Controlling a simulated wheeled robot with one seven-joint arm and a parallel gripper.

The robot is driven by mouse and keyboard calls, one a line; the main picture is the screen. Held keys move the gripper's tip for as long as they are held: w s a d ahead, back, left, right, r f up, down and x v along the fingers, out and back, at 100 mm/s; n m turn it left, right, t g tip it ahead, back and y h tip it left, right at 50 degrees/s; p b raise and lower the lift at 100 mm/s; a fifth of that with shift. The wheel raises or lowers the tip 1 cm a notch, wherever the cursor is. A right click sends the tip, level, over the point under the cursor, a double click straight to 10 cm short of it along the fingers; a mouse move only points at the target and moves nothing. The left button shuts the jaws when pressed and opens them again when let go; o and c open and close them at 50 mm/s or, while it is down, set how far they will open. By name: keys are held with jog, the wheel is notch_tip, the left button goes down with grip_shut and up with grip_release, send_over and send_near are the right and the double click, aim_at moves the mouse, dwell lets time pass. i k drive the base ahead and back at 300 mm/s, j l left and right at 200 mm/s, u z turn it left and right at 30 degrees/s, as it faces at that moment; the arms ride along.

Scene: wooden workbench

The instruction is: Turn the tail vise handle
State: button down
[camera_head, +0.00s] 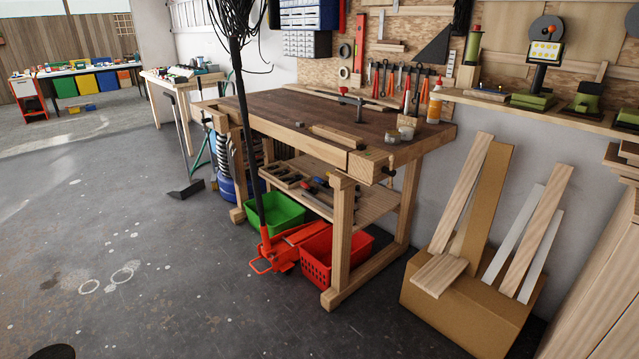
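The wooden workbench (262,108) stands in the middle of the view, with a dark top. At its right front corner is a light wooden vise block (368,164), which looks like the tail vise. A small dark metal piece (389,172) sticks out from the right end of this block. It looks like the tail vise screw and handle, but it is too small to tell how the handle is turned. My gripper is not in view.
A red floor jack (290,248), a red basket (316,272) and a green bin (284,213) sit under the bench. A cardboard box (455,308) with leaning boards stands to its right. The grey floor (160,290) in front is mostly clear.

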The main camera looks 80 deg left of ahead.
aim_at(390, 170)
jog(key=u, duration=2.95)
